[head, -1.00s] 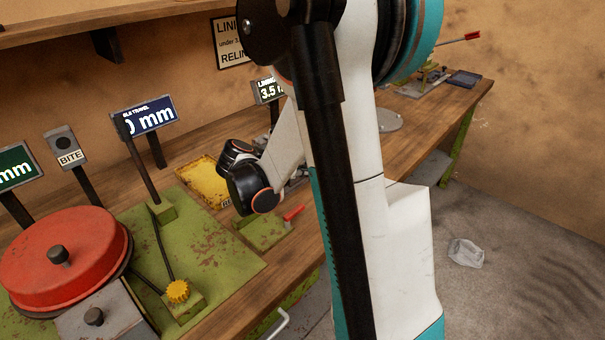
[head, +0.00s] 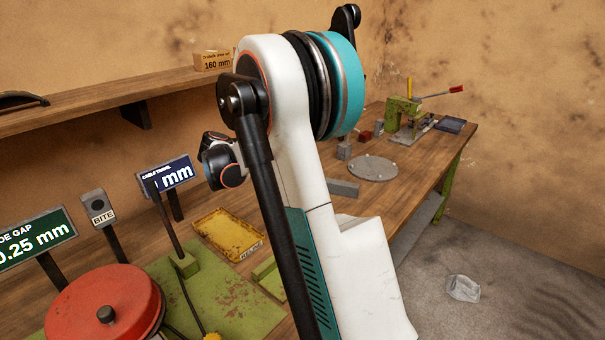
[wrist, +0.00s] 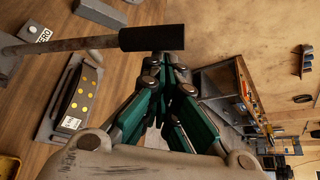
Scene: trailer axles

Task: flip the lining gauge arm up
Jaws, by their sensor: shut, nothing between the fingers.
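In the wrist view a grey rod with a black grip (wrist: 152,38), which looks like the gauge arm, reaches in from the left across the top of the picture. Near its left end is a curved shoe-like piece with yellow dots (wrist: 82,92) on a grey stand, probably the lining gauge. My gripper (wrist: 166,66), with teal fingers, is shut and empty. Its tips show just below the black grip; I cannot tell whether they touch it. In the head view my own arm hides the gripper and the gauge.
The wooden bench (head: 400,190) holds a yellow tray (head: 228,232), a red drum (head: 100,302) on a green plate, a grey disc (head: 372,168) and a green fixture with a red-tipped lever (head: 403,112). Display signs (head: 38,240) stand along the back. A shelf (head: 100,105) runs above.

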